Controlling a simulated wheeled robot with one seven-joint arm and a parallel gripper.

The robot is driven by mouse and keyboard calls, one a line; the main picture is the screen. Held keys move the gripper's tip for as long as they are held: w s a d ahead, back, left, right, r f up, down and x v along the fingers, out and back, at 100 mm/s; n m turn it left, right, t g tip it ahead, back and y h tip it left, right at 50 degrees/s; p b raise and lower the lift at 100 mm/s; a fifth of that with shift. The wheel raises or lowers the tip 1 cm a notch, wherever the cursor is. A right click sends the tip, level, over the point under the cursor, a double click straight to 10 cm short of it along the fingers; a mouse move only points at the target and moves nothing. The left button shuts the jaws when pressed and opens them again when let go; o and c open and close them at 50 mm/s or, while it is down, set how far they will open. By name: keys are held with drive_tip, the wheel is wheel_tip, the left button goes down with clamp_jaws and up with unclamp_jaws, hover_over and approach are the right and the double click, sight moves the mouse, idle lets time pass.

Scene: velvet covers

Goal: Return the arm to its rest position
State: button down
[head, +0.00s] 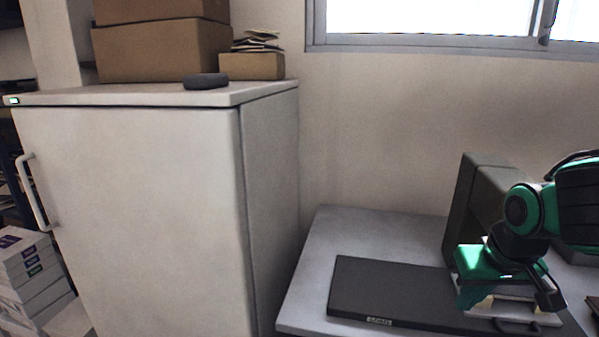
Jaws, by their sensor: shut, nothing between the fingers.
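My arm, green and black, comes in from the right edge in the head view and bends down over the table (345,228). My gripper (512,318) is at its lower end, above or beside the right part of a flat dark panel (385,287). It is shut with nothing seen in it. Its fingertips are small and partly hidden, and I cannot tell whether they touch anything below.
A dark grey upright box (466,195) stands close behind my arm. A tall white cabinet (130,205) on the left carries cardboard boxes (165,50) and a small dark object (206,81). White boxes (25,265) are stacked at far left. The table's left strip is clear.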

drive_tip(key=s+d+m+g, duration=0.2)
drive_tip(key=s+d, duration=0.2)
drive_tip(key=s, duration=0.3)
drive_tip(key=s+d+f+m+g, duration=0.1)
drive_tip(key=s+d+m+g, duration=0.1)
drive_tip(key=s+d, duration=0.3)
drive_tip(key=s+m, duration=0.1)
drive_tip(key=s, duration=0.2)
drive_tip(key=shift+f+m, duration=0.2)
drive_tip(key=shift+m, duration=0.1)
drive_tip(key=shift+w+f, duration=0.25)
drive_tip(key=shift+w, duration=0.4)
